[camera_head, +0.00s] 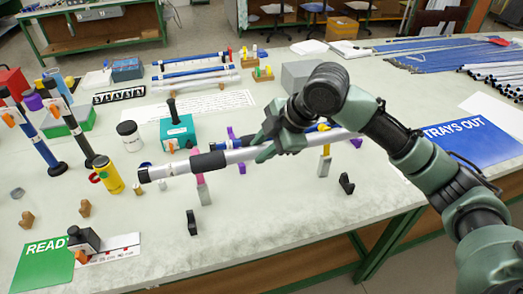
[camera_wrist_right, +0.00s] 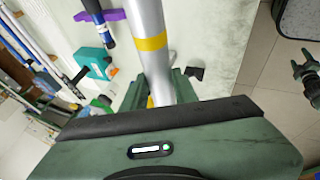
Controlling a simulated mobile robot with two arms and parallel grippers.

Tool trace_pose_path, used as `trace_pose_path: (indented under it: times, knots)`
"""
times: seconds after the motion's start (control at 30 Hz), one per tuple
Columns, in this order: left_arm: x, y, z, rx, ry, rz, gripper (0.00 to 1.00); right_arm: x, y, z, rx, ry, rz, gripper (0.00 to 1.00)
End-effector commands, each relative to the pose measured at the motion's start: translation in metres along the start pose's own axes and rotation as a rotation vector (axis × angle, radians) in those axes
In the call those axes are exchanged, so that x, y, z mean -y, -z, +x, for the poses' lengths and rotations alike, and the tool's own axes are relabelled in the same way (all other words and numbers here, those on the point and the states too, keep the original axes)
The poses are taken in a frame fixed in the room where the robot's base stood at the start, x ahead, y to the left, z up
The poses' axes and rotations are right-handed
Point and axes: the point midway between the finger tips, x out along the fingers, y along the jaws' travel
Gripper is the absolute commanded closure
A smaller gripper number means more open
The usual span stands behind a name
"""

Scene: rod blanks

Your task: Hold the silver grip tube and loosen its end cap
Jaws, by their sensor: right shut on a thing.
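The silver grip tube (camera_head: 241,155) lies roughly level above the table, running from left to right, with a dark grip section near its left part. Its left end carries a dark-edged end cap (camera_head: 145,175). My right gripper (camera_head: 268,150) is shut on the tube right of the dark grip. In the right wrist view the silver tube (camera_wrist_right: 149,45) with a yellow band runs up from between the fingers (camera_wrist_right: 165,90). A pink upright (camera_head: 197,170) and a yellow upright (camera_head: 324,162) stand close beneath the tube. My left gripper is not in view.
A yellow can (camera_head: 108,175) and a white jar (camera_head: 129,136) stand left of the tube. A teal box (camera_head: 177,133) is behind it. A green READY mat (camera_head: 45,262) lies front left, a blue TRAYS OUT sheet (camera_head: 470,142) right. The front middle table is mostly clear.

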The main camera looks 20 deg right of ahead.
Motion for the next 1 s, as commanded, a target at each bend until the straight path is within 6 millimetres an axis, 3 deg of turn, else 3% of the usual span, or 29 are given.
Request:
trace_pose_path:
  times: [0.17,1.0]
  knots:
    - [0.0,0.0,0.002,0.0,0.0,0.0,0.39,0.002,-0.002,0.004,0.0,0.0,0.0,1.0]
    - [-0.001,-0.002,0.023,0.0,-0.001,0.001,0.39,0.03,-0.025,0.061,0.0,0.001,0.001,1.0]
